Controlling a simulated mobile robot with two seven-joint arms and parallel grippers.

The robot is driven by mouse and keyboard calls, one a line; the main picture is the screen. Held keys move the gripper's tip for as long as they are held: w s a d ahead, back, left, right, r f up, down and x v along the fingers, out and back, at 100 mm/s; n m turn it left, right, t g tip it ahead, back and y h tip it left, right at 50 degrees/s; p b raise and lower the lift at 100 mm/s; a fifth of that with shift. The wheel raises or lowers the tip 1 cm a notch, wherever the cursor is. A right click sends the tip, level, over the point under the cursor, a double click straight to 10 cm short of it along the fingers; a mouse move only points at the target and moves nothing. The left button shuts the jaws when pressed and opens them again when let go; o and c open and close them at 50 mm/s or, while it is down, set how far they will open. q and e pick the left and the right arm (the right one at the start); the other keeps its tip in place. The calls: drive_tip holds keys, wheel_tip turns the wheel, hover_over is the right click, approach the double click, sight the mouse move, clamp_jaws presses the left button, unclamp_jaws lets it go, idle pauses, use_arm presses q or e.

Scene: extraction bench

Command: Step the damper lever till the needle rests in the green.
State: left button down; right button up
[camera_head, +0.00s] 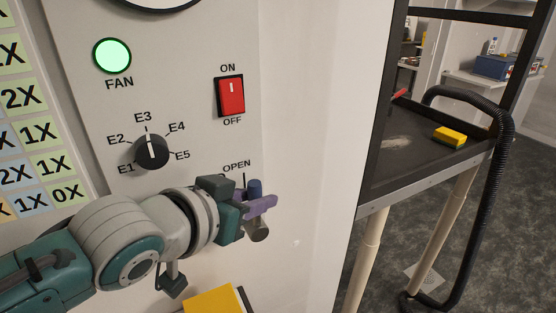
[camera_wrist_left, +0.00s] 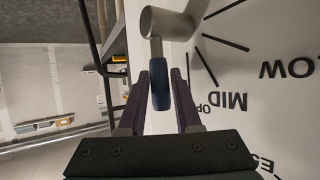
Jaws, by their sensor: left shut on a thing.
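The damper lever has a blue grip (camera_head: 255,188) and a grey metal hub (camera_head: 258,233), below the OPEN label on the white panel. My left gripper (camera_head: 266,203) has its purple fingers around the grip. In the left wrist view the blue grip (camera_wrist_left: 161,92) sits between the fingers of my left gripper (camera_wrist_left: 163,88), below the grey lever arm (camera_wrist_left: 172,24). MID and LOW marks show beside it. The lever appears near OPEN; its exact mark is unclear. Only the bottom edge of the gauge (camera_head: 140,6) shows; its needle and green zone are out of view. My right gripper is not in view.
The panel has a lit green FAN lamp (camera_head: 112,56), a red ON/OFF switch (camera_head: 230,96) and a black E1–E5 knob (camera_head: 151,152). A yellow object (camera_head: 213,302) is below my left arm. At right, a black bench (camera_head: 400,165) holds a yellow sponge (camera_head: 450,137) beside a black hose (camera_head: 505,150).

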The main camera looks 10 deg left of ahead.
use_arm(q)
drive_tip(key=c, duration=0.9)
unclamp_jaws()
drive_tip(key=shift+d, duration=0.1)
drive_tip(key=shift+r, duration=0.1)
drive_tip(key=shift+s+a+r, duration=0.15)
drive_tip(key=shift+s+a, duration=0.05)
drive_tip(key=shift+s, duration=0.15)
drive_tip(key=v, duration=0.9)
drive_tip(key=shift+p, duration=0.35)
